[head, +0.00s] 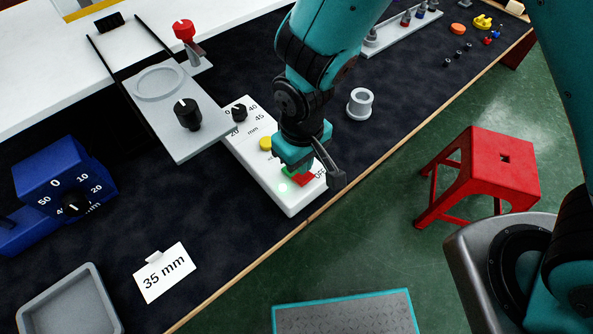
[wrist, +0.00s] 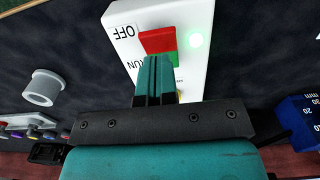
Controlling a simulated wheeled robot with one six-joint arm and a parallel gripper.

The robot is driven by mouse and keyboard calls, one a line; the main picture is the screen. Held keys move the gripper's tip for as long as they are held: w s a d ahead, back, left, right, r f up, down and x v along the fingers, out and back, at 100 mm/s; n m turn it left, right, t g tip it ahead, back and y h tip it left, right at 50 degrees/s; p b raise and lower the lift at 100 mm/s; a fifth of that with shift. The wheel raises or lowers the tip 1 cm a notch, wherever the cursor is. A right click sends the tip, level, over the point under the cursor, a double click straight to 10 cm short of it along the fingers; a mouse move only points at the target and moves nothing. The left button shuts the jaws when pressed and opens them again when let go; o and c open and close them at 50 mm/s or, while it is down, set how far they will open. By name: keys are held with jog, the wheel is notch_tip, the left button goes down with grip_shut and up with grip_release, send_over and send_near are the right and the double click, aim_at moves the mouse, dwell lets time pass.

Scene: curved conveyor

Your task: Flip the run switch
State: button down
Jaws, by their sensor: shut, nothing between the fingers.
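The run switch is a red and green rocker on a white control panel (head: 262,176). Its red half (wrist: 158,41) lies by the OFF label and seems to stand raised; its green half (wrist: 173,58) lies by the RUN label. A round lamp (wrist: 196,39) beside the switch glows green. My gripper (wrist: 154,62) is shut and empty, with its fingertips at the green half, covering part of it. I cannot tell whether they touch. In the head view, my gripper (head: 291,168) hides part of the switch, and a red part (head: 303,180) shows beside it.
The panel also carries a black knob (head: 239,113) and a yellow button (head: 266,143). A grey plate with a black knob (head: 188,114) stands beside it. A grey flanged cylinder (head: 360,104) is to the right. A "35 mm" card (head: 165,272) stands at the front left.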

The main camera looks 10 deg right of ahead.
jog(key=shift+f+b, duration=0.9)
jog(key=shift+f, duration=0.5)
dwell(0.4)
jog(key=shift+r, duration=0.2)
notch_tip(320, 180, up, 7)
jog(key=p, duration=0.6)
jog(key=shift+f, duration=0.1)
dwell(0.3)
jog(key=shift+r, duration=0.35)
jog(key=s+d+r+y, duration=0.1)
jog(key=s+d+r, duration=0.2)
jog(key=r, duration=0.4)
jog(key=s+d+r+y, duration=0.1)
jog(key=s+d+r, duration=0.2)
jog(key=r, duration=0.5)
jog(key=s+d+r+y, duration=0.2)
jog(key=s+d+r, duration=0.2)
jog(key=r, duration=0.4)
jog(key=shift+s, duration=0.15)
